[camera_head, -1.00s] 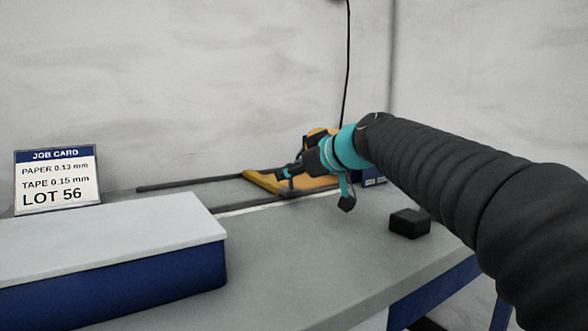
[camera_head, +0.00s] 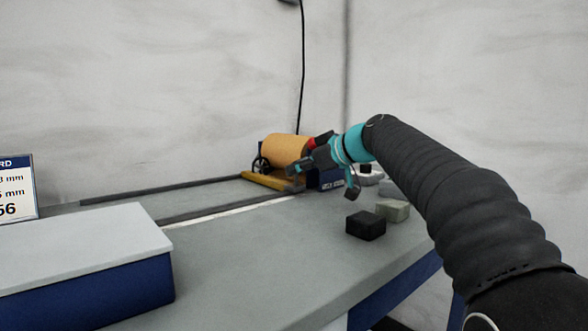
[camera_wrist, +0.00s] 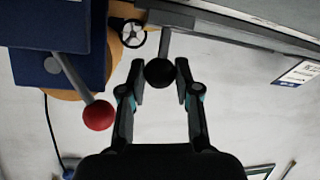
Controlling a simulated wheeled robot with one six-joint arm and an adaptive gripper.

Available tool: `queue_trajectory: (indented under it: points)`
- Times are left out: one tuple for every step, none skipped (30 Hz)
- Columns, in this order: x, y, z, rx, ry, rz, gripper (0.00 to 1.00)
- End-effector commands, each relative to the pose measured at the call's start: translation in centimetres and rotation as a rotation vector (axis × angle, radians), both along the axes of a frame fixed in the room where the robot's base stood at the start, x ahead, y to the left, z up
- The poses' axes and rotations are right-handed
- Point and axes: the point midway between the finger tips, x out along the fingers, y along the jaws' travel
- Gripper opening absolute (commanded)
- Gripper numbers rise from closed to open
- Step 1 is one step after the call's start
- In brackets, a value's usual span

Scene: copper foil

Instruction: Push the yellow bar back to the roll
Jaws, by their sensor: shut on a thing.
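The yellow bar (camera_head: 265,182) lies across the dark rails on the bench in the head view, close in front of the orange-yellow roll (camera_head: 286,149). Any small gap between them cannot be told. My gripper (camera_head: 294,172) is at the bar's near end, partly hiding it. In the wrist view my gripper (camera_wrist: 160,78) is shut on a black ball knob (camera_wrist: 160,72) at the end of a grey stem. The roll (camera_wrist: 125,55) shows there partly behind a blue housing; the bar itself is not clearly visible there.
A red knob (camera_wrist: 98,115) on a lever stands beside my gripper. A black block (camera_head: 365,226) and pale blocks (camera_head: 392,210) sit at the bench's right. A blue box with a pale lid (camera_head: 85,245) stands front left. The bench (camera_head: 250,250) between is clear.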

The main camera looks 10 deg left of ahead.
Motion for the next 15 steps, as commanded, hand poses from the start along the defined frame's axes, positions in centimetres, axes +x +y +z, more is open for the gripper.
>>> queue_trajectory:
  points:
    - [0.09,0.34,0.03,-0.001,0.0,0.009,0.0]
    - [0.11,0.5,0.01,-0.002,0.0,0.013,0.0]
    - [0.13,0.63,-0.01,-0.001,-0.001,0.016,0.0]
    - [0.14,0.66,-0.01,-0.001,-0.001,0.017,0.0]
    - [0.16,0.65,-0.01,-0.001,-0.001,0.017,0.0]
    - [0.17,0.63,-0.01,-0.001,-0.002,0.016,0.0]
    - [0.18,0.62,0.0,-0.001,-0.002,0.015,0.0]
    - [0.2,0.6,0.01,-0.001,-0.002,0.015,0.0]
    - [0.21,0.58,0.01,-0.001,-0.003,0.014,0.0]
    - [0.21,0.57,0.01,-0.001,-0.002,0.013,0.0]
    - [0.23,0.56,0.01,-0.001,-0.002,0.013,0.0]
    - [0.24,0.54,0.02,0.0,-0.003,0.012,0.34]
    - [0.24,0.54,0.02,0.0,-0.003,0.012,0.42]
    - [0.23,0.54,0.02,-0.001,-0.003,0.012,0.49]
    - [0.22,0.54,0.02,-0.001,-0.002,0.013,0.57]
